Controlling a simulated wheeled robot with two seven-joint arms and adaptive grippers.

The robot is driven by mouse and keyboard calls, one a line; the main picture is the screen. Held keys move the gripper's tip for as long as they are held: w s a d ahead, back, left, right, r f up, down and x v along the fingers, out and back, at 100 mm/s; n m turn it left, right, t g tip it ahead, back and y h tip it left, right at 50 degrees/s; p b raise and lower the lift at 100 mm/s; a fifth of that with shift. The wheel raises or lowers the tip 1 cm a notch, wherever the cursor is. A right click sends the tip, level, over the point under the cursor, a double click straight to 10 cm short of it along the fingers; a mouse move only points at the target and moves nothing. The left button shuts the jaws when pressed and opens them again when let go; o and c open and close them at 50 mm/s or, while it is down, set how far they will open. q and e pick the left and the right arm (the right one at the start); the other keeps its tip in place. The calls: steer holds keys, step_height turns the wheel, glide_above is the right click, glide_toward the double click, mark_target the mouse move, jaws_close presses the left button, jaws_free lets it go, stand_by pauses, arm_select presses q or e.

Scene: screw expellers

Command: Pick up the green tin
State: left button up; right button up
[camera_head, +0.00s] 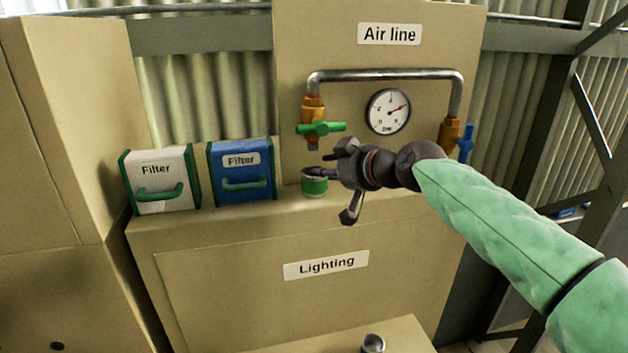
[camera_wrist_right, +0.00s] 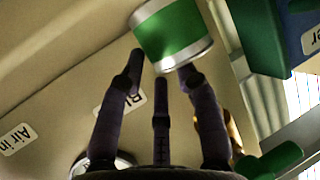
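The green tin (camera_head: 315,184), a short cylinder with pale metal rims, stands on the beige cabinet top below the green-handled valve. My right gripper (camera_head: 332,184) reaches in from the right with its dark fingers spread, just beside the tin. One finger overlaps the tin's upper part in the head view. In the right wrist view the tin (camera_wrist_right: 172,36) is at the top, at the fingertips of the right gripper (camera_wrist_right: 161,70). The fingers look open, and I cannot tell whether any touches it. My left gripper is not in view.
A white filter box (camera_head: 158,178) and a blue filter box (camera_head: 241,171) stand left of the tin. Behind are a pipe (camera_head: 385,74), a gauge (camera_head: 388,111), a green valve handle (camera_head: 321,128) and a blue one (camera_head: 466,143). A metal cup (camera_head: 373,343) is lower front.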

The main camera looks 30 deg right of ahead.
jaws_close()
steer(key=shift+r, duration=0.1)
stand_by(0.4)
steer(key=shift+r, duration=0.55)
steer(key=shift+s+r, duration=0.15)
steer(key=shift+r, duration=0.5)
steer(key=shift+s+r, duration=0.15)
steer(key=shift+r, duration=0.45)
steer(key=s+d+b, duration=0.2)
steer(key=s+b, duration=0.3)
steer(key=s, duration=1.2)
steer(key=shift+s+d+b, duration=0.15)
steer(key=shift+d+b, duration=0.1)
steer(key=shift+b, duration=0.1)
